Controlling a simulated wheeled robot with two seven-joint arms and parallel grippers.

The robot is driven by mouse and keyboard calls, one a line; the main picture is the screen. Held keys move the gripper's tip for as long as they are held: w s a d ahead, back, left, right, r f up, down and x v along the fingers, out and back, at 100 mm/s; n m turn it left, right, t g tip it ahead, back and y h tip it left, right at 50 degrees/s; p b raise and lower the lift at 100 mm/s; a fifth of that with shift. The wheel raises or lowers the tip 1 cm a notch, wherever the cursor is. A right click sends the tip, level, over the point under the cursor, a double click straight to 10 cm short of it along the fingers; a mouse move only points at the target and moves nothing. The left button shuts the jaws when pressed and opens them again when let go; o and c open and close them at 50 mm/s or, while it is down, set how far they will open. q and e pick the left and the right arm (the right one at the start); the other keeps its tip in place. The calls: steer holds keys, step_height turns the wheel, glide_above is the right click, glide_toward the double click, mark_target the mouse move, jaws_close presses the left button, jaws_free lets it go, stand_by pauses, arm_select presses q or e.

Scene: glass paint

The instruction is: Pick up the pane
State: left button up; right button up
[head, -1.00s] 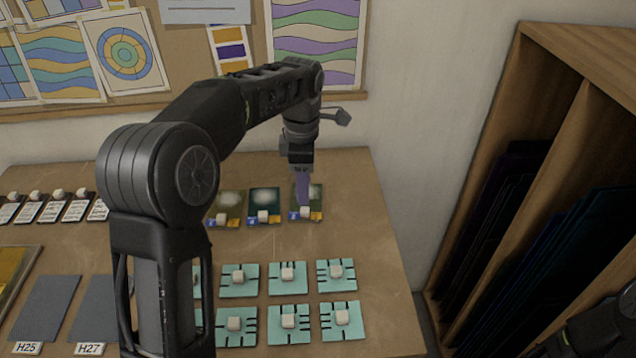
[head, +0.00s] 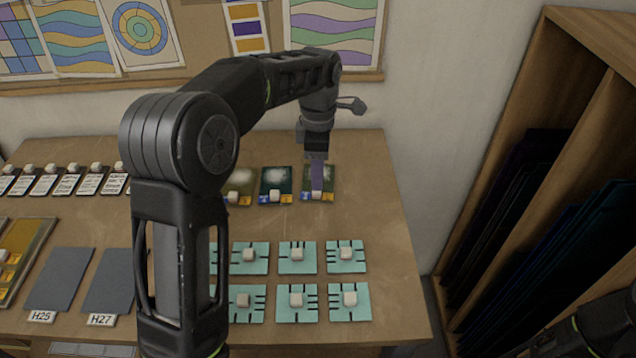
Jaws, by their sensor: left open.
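Small panes with pale knobs lie in a row near the back of the table. The rightmost, an olive-green pane (head: 329,179) with a pale patch and coloured labels along its front edge, lies under my left gripper (head: 317,186). The gripper points down, its purple fingers at the pale knob (head: 316,195). It is open; I cannot tell whether the fingers touch the knob. To the left lie a dark green pane (head: 276,178) and another olive pane (head: 240,187), the latter partly hidden by my left arm. My right gripper is not in view.
Teal tiles (head: 345,257) with black marks and knobs fill two rows in front. Grey plates labelled H25 (head: 61,279) and H27 (head: 107,281) lie left. A wooden rack (head: 585,100) with dark sheets stands right. The tabletop (head: 375,200) right of the panes is clear.

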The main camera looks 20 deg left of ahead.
arm_select(q)
steer(key=shift+d+f+p, duration=0.15)
steer(key=shift+f+p, duration=0.55)
steer(key=shift+f, duration=1.9)
steer(key=shift+c, duration=0.3)
jaws_close()
